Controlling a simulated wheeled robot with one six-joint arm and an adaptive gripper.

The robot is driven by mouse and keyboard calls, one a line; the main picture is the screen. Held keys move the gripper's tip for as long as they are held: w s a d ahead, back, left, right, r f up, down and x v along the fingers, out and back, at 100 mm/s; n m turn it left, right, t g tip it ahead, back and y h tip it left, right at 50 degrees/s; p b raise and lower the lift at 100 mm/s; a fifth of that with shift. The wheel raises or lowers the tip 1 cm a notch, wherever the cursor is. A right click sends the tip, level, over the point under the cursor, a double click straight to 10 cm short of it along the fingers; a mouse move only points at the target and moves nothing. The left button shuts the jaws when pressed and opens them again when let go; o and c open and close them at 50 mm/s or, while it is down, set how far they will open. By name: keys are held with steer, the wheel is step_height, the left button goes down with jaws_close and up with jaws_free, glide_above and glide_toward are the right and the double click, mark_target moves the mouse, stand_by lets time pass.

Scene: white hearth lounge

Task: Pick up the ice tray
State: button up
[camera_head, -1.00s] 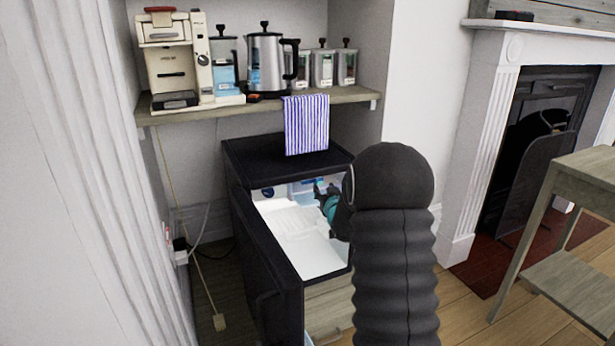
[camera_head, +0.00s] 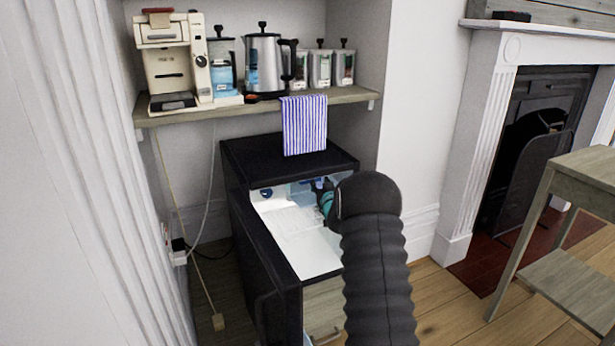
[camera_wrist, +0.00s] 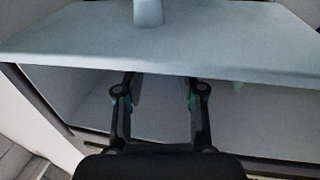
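A black mini fridge (camera_head: 290,158) stands open under the shelf, with a bright white interior. A pale blue item (camera_head: 300,188) sits at the back of its upper part; I cannot tell whether it is the ice tray. My gripper (camera_head: 323,188) reaches into the fridge's right side, partly hidden by my arm. In the wrist view my gripper (camera_wrist: 161,80) has its two fingers spread apart with nothing seen between them. Their tips are at the lower edge of a wide pale blue-grey panel (camera_wrist: 230,45). No ice tray is clearly recognisable there.
The open fridge door (camera_head: 262,255) stands to the left of the opening. A wooden shelf (camera_head: 185,115) above holds a coffee machine (camera_head: 172,60), a kettle (camera_head: 264,65) and jars; a striped towel (camera_head: 304,125) hangs from it. A wooden table (camera_head: 585,180) stands right.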

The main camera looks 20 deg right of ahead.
steer(key=shift+w+d+f, duration=0.1)
steer(key=shift+w+f, duration=0.15)
steer(key=shift+w, duration=1.1)
steer(key=shift+w+d+f, duration=0.1)
steer(key=shift+w+f, duration=0.1)
steer(key=shift+w, duration=1.1)
steer(key=shift+r, duration=0.1)
jaws_close()
